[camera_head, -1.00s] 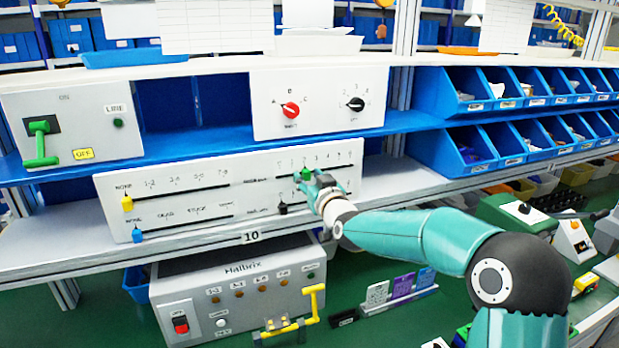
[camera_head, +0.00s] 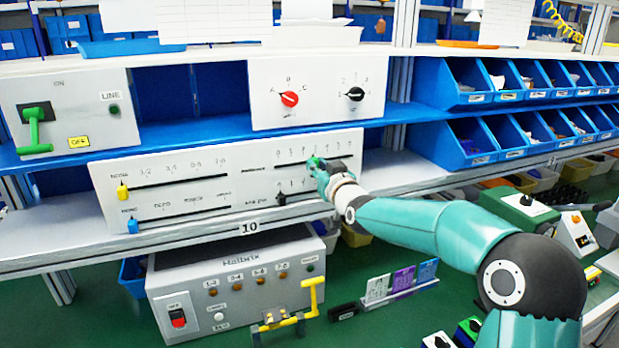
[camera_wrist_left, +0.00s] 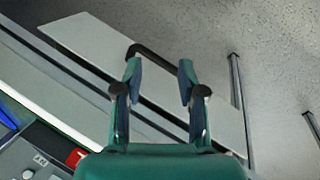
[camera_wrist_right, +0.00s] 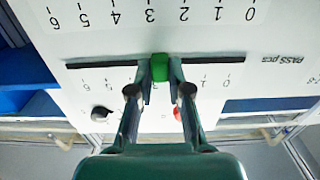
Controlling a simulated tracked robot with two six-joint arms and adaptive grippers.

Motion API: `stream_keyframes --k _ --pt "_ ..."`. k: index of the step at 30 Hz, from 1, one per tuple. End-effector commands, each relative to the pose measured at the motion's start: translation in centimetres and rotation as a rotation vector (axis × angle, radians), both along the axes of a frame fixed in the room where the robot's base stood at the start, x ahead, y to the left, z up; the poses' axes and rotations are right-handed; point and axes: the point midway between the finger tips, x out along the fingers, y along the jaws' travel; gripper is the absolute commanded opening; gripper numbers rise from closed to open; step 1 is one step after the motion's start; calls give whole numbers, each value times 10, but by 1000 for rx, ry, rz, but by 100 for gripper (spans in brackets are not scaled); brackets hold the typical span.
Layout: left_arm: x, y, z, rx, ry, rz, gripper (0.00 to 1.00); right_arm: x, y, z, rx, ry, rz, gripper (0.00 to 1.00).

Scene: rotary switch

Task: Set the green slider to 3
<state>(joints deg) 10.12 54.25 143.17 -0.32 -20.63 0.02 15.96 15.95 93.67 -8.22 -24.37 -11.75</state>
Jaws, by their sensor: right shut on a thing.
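The green slider (camera_head: 313,162) sits on the upper right track of the long white slider panel (camera_head: 235,168). In the right wrist view, which is upside down, the green slider (camera_wrist_right: 159,67) stands near the middle of its slot, around the 2 to 3 marks; the finger hides part of the scale. My right gripper (camera_head: 318,168) is shut on the green slider, its fingers (camera_wrist_right: 160,76) on either side. My left gripper (camera_wrist_left: 160,72) shows only in the left wrist view, open and empty.
A black slider (camera_head: 281,198) is just below on the lower track. Yellow (camera_head: 122,191) and blue (camera_head: 132,226) sliders stand at the panel's left. Above is a panel with red (camera_head: 289,98) and black (camera_head: 355,94) knobs. Blue bins (camera_head: 470,155) stand at the right.

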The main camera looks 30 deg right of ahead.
Motion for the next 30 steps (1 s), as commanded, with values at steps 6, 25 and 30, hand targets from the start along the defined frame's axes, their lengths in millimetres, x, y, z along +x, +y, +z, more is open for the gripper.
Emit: stream_keyframes --k 6,25,30 --pt "0 0 -7 0 0 0 40 -3 -8 1 0 -2 -4 0" --pt "0 0 -6 0 -1 0 40 -3 -7 1 -1 0 -4 44" --pt "0 0 -6 0 -1 0 40 -13 -6 1 -1 -1 -4 44"
